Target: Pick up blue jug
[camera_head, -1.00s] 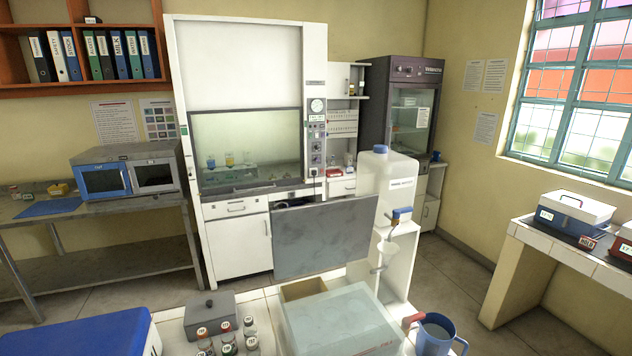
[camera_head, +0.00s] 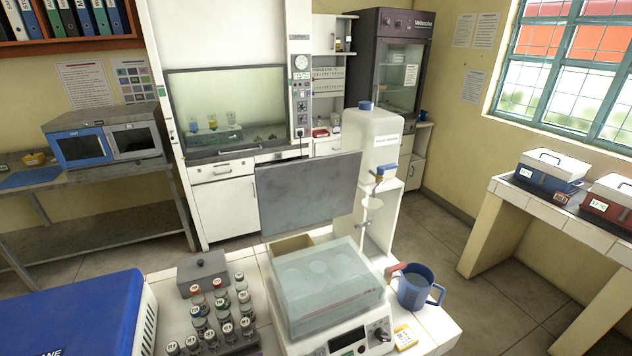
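The blue jug (camera_head: 415,288) stands upright at the right end of the white tiled bench, with a handle on its right side. A reddish piece (camera_head: 393,271) shows at its left rim; I cannot tell whether it belongs to the jug. The inside of the jug looks greyish, and its contents are unclear. A smaller blue vessel (camera_head: 422,115) also shows far off by the dark cabinet. Neither of my grippers is in view.
A clear-lidded device (camera_head: 330,290) stands just left of the jug, with a yellow-labelled item (camera_head: 404,338) in front. A white tank (camera_head: 371,142) with a tap stands behind. Several vials (camera_head: 222,320) and a blue-lidded box (camera_head: 75,315) are further left. Floor is free to the right.

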